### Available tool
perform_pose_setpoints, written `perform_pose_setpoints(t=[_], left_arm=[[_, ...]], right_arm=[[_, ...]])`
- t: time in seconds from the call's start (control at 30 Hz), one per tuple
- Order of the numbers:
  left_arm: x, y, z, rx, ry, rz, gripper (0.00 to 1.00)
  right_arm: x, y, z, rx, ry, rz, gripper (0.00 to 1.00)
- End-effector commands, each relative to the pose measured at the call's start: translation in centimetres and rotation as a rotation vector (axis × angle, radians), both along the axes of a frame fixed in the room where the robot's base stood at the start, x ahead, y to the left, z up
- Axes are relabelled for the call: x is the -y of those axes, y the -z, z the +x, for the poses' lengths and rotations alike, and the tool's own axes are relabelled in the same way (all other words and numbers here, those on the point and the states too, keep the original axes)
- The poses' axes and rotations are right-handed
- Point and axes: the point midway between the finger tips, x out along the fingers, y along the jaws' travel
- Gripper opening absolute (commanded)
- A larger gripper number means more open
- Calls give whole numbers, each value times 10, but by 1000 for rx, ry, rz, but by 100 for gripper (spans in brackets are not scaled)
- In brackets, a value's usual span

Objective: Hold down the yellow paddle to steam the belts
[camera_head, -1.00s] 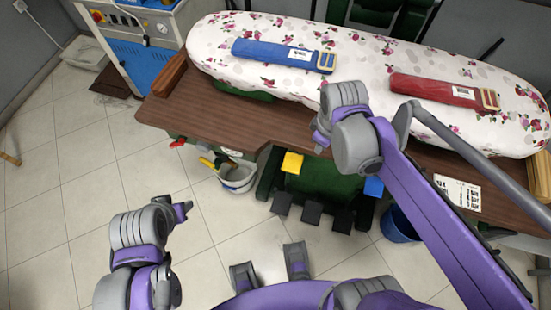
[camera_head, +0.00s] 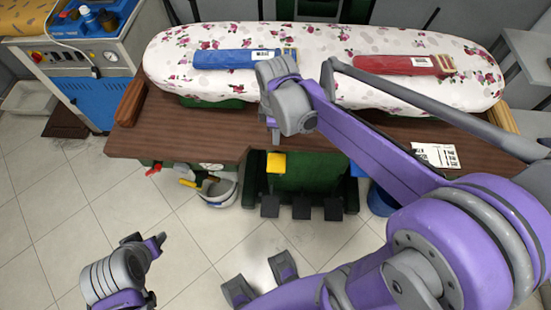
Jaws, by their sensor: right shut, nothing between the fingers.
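The yellow paddle (camera_head: 276,162) sticks out below the table's front edge, at the upper left of the dark green pedal unit (camera_head: 305,180). My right gripper (camera_head: 274,134) is shut and empty, above the paddle in the picture and seemingly apart from it; its fingers are mostly hidden by the wrist. The blue belt (camera_head: 225,59) and the red belt (camera_head: 395,66) lie apart on the flowered ironing board (camera_head: 320,38), both with a white label. My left gripper (camera_head: 157,243) is low at the left, over the floor; its jaw is unclear.
The brown wooden table (camera_head: 190,140) carries the board and a printed sheet (camera_head: 436,155). A blue paddle (camera_head: 356,170) and several black pedals (camera_head: 301,208) belong to the pedal unit. A white bucket (camera_head: 219,190) and a blue bin (camera_head: 380,199) flank it. The tiled floor at left is clear.

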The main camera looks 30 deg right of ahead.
Motion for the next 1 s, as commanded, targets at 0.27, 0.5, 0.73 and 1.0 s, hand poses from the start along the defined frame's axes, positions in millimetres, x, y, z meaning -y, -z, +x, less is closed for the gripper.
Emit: perform_pose_setpoints(t=[0.27, 0.5, 0.73, 1.0], left_arm=[[0, 7, -1, -3, 0, 0, 50], [0, 14, -3, -6, 0, 0, 50], [0, 18, -4, -8, 0, 0, 50], [0, 19, -4, -8, 0, 0, 50]], right_arm=[[0, 42, 0, 0, 0, 0, 0], [0, 94, 0, 0, 1, 0, 0], [0, 128, 0, 0, 1, 0, 0], [0, 138, 0, 0, 1, 0, 0]])
